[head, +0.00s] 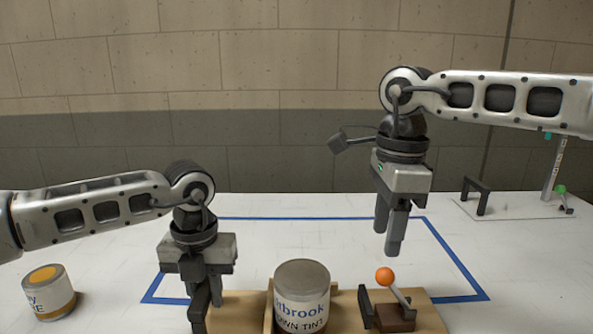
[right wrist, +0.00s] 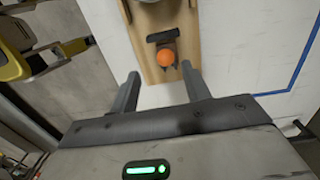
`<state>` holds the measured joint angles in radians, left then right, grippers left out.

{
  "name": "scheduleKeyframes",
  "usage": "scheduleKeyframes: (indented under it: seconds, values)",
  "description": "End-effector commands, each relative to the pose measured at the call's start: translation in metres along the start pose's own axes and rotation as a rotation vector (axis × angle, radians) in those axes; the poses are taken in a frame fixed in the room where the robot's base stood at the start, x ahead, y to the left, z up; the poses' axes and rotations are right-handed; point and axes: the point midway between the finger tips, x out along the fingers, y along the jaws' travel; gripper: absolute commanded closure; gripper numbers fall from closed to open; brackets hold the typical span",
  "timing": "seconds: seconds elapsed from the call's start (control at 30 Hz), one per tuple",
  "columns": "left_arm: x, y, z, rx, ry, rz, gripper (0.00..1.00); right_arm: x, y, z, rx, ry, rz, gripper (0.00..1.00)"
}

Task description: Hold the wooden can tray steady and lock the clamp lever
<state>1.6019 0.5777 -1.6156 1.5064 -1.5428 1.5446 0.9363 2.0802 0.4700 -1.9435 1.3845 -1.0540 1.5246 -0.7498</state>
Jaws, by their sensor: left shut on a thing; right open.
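The wooden can tray (head: 436,318) lies at the front of the table, partly cut off by the lower edge. A grey can (head: 301,290) labelled with "brook" and "TINT" stands in it. The clamp lever, with an orange ball knob (head: 384,275), sits on the tray's right part and its arm slants down right from the knob. The knob also shows in the right wrist view (right wrist: 166,58). My left gripper (head: 207,305) is shut at the tray's left end; its fingertips are partly cut off. My right gripper (head: 391,235) is open and empty, above and apart from the knob.
A can with an orange lid spot (head: 48,291) stands on the table at left. A blue tape outline (head: 450,257) marks the white table around the tray. A fixture with a dark bracket (head: 475,194) and a post stands at the back right. Table behind the tray is clear.

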Motion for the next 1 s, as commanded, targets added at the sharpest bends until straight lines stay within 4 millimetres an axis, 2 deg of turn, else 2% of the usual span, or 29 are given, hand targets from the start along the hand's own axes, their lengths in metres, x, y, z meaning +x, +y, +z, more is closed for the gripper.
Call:
scheduleKeyframes:
  seconds: [0.13,0.23,0.7,1.0]
  values:
    - [0.000,0.000,0.000,0.000,-0.001,0.000,1.00,0.000,-0.005,-0.010,-0.011,0.051,-0.027,0.53]
    - [0.000,0.000,0.000,0.000,-0.001,0.000,1.00,0.008,-0.005,-0.011,-0.012,0.053,-0.028,0.53]
    - [0.000,0.000,0.000,0.001,-0.001,0.000,1.00,0.075,-0.006,-0.013,-0.010,0.048,-0.024,0.53]
    - [0.000,0.000,0.000,0.001,-0.001,0.000,1.00,0.097,-0.007,-0.014,-0.010,0.048,-0.027,0.53]
